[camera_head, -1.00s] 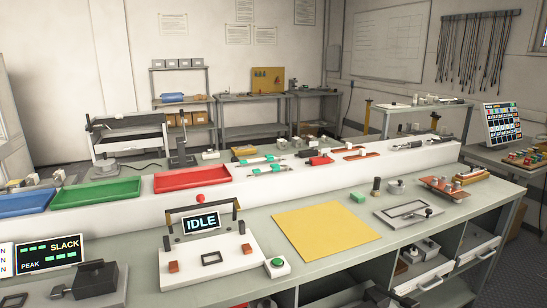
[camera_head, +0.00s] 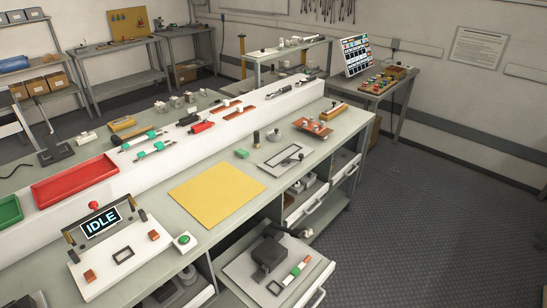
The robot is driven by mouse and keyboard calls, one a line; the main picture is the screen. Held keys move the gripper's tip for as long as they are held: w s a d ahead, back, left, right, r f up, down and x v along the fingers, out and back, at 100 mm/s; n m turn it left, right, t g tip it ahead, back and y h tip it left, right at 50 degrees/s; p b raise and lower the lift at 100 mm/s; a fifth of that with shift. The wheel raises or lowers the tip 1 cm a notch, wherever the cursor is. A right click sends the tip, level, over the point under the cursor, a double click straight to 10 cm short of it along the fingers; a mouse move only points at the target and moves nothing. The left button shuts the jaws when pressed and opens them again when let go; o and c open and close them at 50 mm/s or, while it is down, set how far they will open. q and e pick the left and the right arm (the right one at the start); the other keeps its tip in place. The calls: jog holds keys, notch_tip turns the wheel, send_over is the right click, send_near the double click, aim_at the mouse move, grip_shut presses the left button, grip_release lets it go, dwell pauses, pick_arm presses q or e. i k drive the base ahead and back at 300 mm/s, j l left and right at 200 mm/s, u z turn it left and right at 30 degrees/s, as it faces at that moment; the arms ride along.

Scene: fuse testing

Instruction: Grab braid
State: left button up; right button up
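No thing in view can be clearly told as the braid. Two thin pieces with green ends, a far one (camera_head: 140,140) and a near one (camera_head: 156,150), lie on the white raised ledge (camera_head: 150,177). A red piece (camera_head: 201,127) and orange-brown strips (camera_head: 233,110) lie farther along the ledge. Neither of my grippers is in view.
A yellow mat (camera_head: 217,194) lies on the bench, beside a device reading IDLE (camera_head: 101,223) and a green button (camera_head: 184,240). A red tray (camera_head: 75,181) is at left. A grey frame fixture (camera_head: 281,156) stands right of the mat. Open floor (camera_head: 430,210) is at right.

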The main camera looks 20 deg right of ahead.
aim_at(294, 272)
jog(key=z, duration=1.1)
